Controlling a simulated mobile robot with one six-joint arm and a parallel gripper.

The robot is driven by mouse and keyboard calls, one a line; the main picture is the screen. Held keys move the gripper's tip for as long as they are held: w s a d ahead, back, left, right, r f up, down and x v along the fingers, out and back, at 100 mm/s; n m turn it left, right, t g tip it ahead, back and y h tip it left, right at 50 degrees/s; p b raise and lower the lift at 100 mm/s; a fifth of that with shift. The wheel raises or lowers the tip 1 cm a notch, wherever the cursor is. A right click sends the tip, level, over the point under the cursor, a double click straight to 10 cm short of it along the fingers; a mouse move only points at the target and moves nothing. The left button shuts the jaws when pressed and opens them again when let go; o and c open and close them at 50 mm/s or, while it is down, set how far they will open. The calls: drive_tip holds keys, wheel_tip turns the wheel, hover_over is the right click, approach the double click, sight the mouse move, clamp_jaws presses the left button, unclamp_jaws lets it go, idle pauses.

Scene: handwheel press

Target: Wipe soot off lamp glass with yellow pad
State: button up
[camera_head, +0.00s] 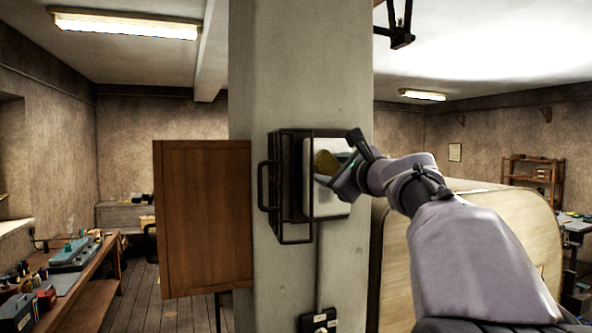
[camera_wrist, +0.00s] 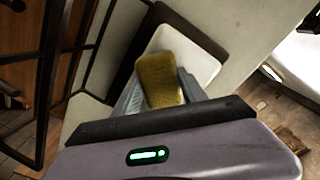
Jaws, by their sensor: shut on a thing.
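The lamp (camera_head: 331,205) is a box with a white glass front, mounted on the pillar. The lamp glass also shows in the wrist view (camera_wrist: 203,45). Its black wire cage (camera_head: 281,240) stands swung out to the left of the glass. My gripper (camera_head: 335,170) is shut on the yellow pad (camera_wrist: 160,80), which sits between its two fingers. In the head view the pad (camera_head: 324,162) is in front of the upper part of the glass; I cannot tell whether it touches. The glass looks white where it shows, and the part behind the pad is hidden.
A brown wooden panel (camera_head: 203,218) stands left of the pillar (camera_head: 300,70). A black outlet box (camera_head: 319,321) is low on the pillar. A workbench (camera_head: 75,275) with tools is at far left, and a pale curved board (camera_head: 395,255) is right of the pillar.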

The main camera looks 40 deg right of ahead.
drive_tip(key=d, duration=0.3)
drive_tip(key=s+d+p, duration=0.1)
drive_tip(key=d, duration=0.1)
drive_tip(key=shift+s+d, duration=0.15)
drive_tip(key=shift+d, duration=0.25)
drive_tip(key=shift+s, duration=0.1)
drive_tip(key=shift+b+v, duration=1.3)
drive_tip(key=shift+v, duration=1.45)
drive_tip(key=shift+a, duration=0.1)
drive_tip(key=b+v, duration=0.1)
drive_tip(key=v, duration=0.2)
drive_tip(key=shift+f, duration=0.1)
